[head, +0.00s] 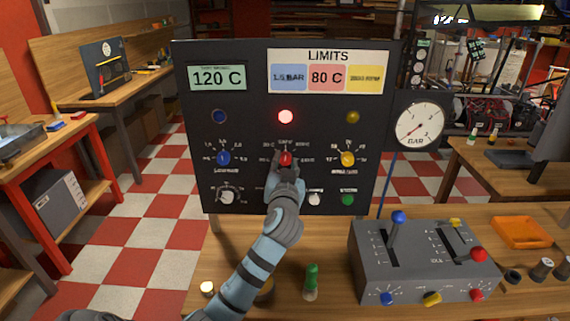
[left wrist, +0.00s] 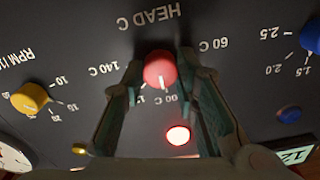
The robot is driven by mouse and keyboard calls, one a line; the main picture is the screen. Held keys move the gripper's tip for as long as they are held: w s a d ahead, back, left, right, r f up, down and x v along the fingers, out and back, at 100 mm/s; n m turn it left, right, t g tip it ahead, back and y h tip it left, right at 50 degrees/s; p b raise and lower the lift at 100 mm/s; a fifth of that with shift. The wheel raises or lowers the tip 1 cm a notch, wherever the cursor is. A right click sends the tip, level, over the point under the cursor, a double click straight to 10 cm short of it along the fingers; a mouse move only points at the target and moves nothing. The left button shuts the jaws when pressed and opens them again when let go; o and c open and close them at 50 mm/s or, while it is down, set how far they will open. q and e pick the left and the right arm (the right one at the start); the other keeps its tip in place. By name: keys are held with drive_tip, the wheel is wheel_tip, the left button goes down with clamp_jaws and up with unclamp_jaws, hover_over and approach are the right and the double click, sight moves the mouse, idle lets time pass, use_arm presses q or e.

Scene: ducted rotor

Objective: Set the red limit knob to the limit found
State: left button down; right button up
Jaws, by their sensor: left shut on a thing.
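The dark panel (head: 245,125) stands upright at the back of the bench. Its red limit knob (head: 285,158) sits low in the middle, under a lit red lamp (head: 286,116). My left gripper (head: 286,170) is shut on the knob from the front. In the upside-down left wrist view, the red knob (left wrist: 160,68) sits between the fingertips, below the words HEAD C. Its white mark points down in that view, toward scale labels partly hidden by the fingers. 60 C and 140 C are readable at the sides. The limits card (head: 314,72) shows 80 C in its red field.
A display (head: 217,77) reads 120 C. A blue knob (head: 223,158) and a yellow knob (head: 347,159) flank the red one. A grey lever box (head: 420,262), a green-topped bottle (head: 311,282) and an orange tray (head: 522,232) stand on the bench. A gauge (head: 419,125) hangs at the right.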

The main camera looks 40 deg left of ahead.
use_arm(q)
drive_tip(key=m+p, duration=0.3)
drive_tip(key=m, duration=0.1)
drive_tip(key=shift+r+m+p, duration=0.1)
drive_tip(key=shift+m+p, duration=0.25)
drive_tip(key=shift+m, duration=0.05)
drive_tip(key=shift+m+p, duration=0.7)
drive_tip(key=shift+m, duration=0.5)
drive_tip(key=shift+m+p, duration=0.55)
drive_tip(key=shift+m, duration=0.55)
drive_tip(key=c, duration=1.2)
unclamp_jaws()
drive_tip(key=shift+c, duration=0.2)
